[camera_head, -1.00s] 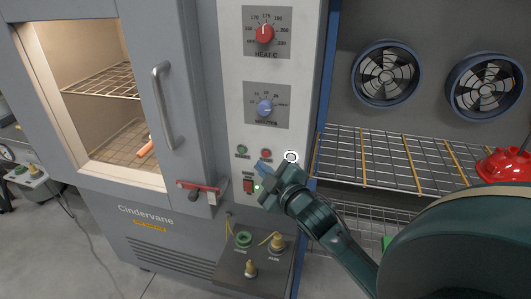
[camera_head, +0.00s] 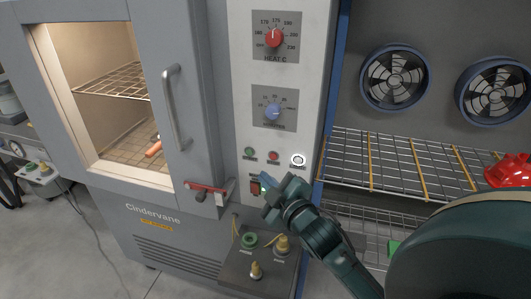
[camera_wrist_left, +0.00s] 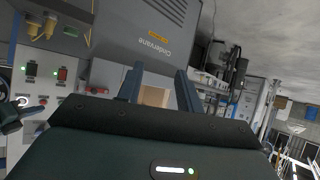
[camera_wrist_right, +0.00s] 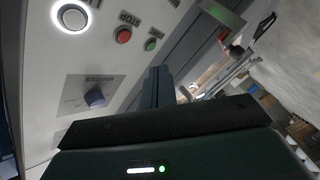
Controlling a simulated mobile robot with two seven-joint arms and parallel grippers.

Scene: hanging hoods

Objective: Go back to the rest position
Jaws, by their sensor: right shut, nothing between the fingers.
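My right gripper (camera_head: 268,182) is in front of the lower control panel of the grey Cindervane oven (camera_head: 150,212), by the red rocker switch (camera_head: 255,187). I cannot tell whether it touches the panel. Its fingers are together and empty, as the right wrist view (camera_wrist_right: 157,85) also shows. My left gripper is outside the head view. In the left wrist view (camera_wrist_left: 158,88) its two fingers stand apart with nothing between them.
The panel carries a red heat knob (camera_head: 274,38), a blue timer knob (camera_head: 272,112) and a lit white ring button (camera_head: 298,160). A door handle (camera_head: 176,108) and a red latch (camera_head: 206,188) stick out. Wire shelves (camera_head: 400,170) and fans are at right.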

